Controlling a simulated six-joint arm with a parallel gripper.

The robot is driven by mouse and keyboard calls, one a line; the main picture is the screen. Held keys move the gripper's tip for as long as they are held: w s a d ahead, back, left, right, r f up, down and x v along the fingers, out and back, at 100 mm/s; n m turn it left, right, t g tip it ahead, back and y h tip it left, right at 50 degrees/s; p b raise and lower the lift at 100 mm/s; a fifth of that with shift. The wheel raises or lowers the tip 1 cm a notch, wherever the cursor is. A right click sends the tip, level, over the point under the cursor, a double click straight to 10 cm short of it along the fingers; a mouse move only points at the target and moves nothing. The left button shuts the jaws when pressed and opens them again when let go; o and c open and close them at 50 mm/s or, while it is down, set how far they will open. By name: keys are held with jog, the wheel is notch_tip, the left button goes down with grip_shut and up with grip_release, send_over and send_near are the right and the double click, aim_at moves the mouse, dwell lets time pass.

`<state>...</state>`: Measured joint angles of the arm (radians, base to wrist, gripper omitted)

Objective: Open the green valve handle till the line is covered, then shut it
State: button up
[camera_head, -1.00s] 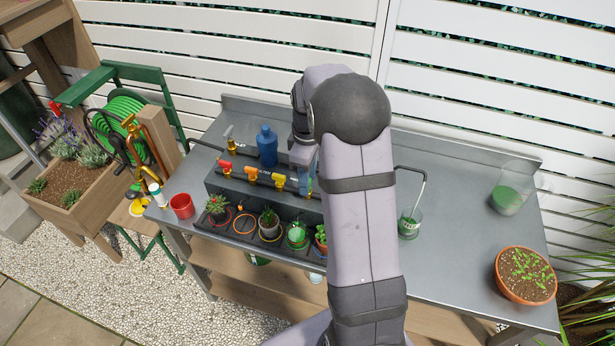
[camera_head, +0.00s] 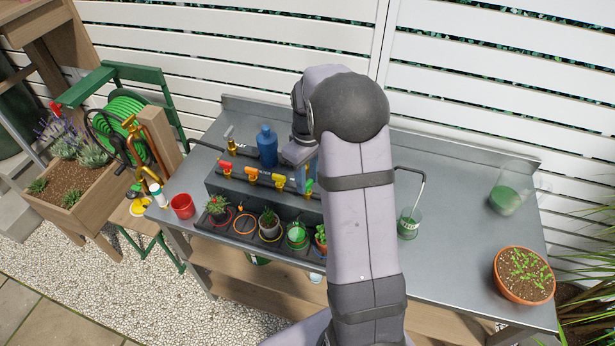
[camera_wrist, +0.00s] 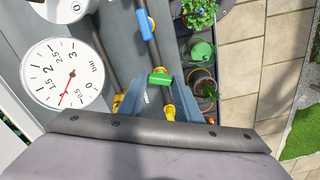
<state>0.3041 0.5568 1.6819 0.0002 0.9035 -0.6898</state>
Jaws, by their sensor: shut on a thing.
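My gripper (camera_wrist: 158,92) is shut on the green valve handle (camera_wrist: 159,78) in the wrist view, one finger on each side. The handle sits on a dark pipe beside yellow fittings. In the head view my gripper (camera_head: 306,178) is at the right part of the pipe row, partly behind my own arm, and the handle is hard to make out there. The green-ringed pot (camera_head: 297,234) stands in front of the pipe; in the wrist view the green pot (camera_wrist: 201,50) is right of the handle. I cannot make out the line or how high the fill is.
A blue handle (camera_wrist: 145,24) is on the pipe beyond the green one. A round pressure gauge (camera_wrist: 62,75) is at the left of the wrist view. Potted plants (camera_head: 216,206), a red cup (camera_head: 182,206) and a blue bottle (camera_head: 266,147) stand close by.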

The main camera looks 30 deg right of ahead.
aim_at(307, 182)
jog(key=m, duration=0.6)
jog(key=shift+r+p, duration=0.1)
jog(key=shift+p, duration=0.25)
jog(key=m, duration=0.7)
jog(key=shift+m, duration=0.3)
jog(key=o, duration=1)
jog(key=shift+o, duration=0.2)
jog(key=shift+r+b, duration=0.9)
jog(key=shift+r, duration=2.75)
